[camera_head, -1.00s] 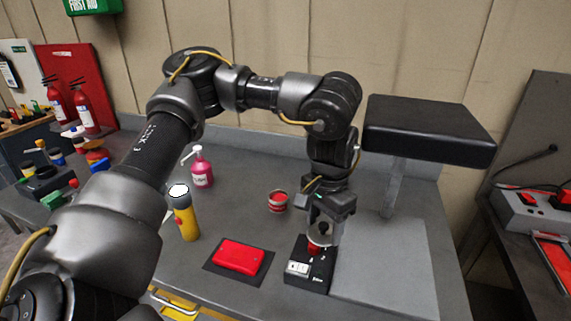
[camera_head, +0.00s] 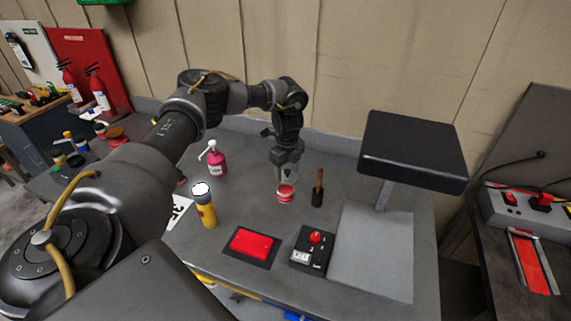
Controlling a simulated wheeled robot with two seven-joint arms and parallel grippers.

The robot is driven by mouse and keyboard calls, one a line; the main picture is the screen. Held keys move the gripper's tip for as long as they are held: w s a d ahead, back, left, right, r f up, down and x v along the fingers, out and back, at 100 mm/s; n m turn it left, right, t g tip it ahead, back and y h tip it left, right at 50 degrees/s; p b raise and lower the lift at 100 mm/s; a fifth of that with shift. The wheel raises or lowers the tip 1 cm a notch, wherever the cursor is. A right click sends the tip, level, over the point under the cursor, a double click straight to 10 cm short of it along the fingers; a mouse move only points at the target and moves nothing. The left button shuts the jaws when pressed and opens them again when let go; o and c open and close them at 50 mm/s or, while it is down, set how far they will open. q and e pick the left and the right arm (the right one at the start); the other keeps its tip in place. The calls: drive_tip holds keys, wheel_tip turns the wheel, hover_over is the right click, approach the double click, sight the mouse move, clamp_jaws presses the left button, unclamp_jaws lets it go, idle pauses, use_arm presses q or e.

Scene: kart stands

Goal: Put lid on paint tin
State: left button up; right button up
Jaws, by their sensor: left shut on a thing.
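The paint tin (camera_head: 285,197) is a small red tin with a pale band, upright on the grey bench. Its top looks red. My left gripper (camera_head: 287,174) points down right above the tin, shut on a small greyish disc, which looks like the lid (camera_head: 288,178). The disc is partly hidden by the fingers. I cannot tell whether it touches the tin's rim. My right gripper is not in view.
A brush in a black holder (camera_head: 317,196) stands close right of the tin. A black switch box (camera_head: 312,257), red pad (camera_head: 252,242), yellow torch (camera_head: 207,215) and pink pump bottle (camera_head: 217,163) stand around. A black padded block (camera_head: 413,150) overhangs the right.

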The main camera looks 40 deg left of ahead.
sight(286, 176)
use_arm(q)
drive_tip(key=shift+w+a+m, duration=0.2)
drive_tip(key=shift+a+m, duration=0.3)
drive_tip(key=shift+m, duration=1.1)
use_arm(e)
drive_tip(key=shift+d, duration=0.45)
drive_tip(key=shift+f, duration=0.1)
use_arm(q)
wheel_tip(286, 176, down, 4)
drive_tip(key=b, duration=0.4)
drive_tip(key=shift+w, duration=0.1)
drive_tip(key=shift+f+b, duration=0.5)
drive_tip(key=shift+f, duration=0.65)
clamp_jaws()
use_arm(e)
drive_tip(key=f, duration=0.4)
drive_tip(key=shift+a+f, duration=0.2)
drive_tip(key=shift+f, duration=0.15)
use_arm(q)
drive_tip(key=shift+a+r+p, duration=0.1)
drive_tip(key=shift+r+p, duration=0.15)
drive_tip(key=shift+p, duration=0.15)
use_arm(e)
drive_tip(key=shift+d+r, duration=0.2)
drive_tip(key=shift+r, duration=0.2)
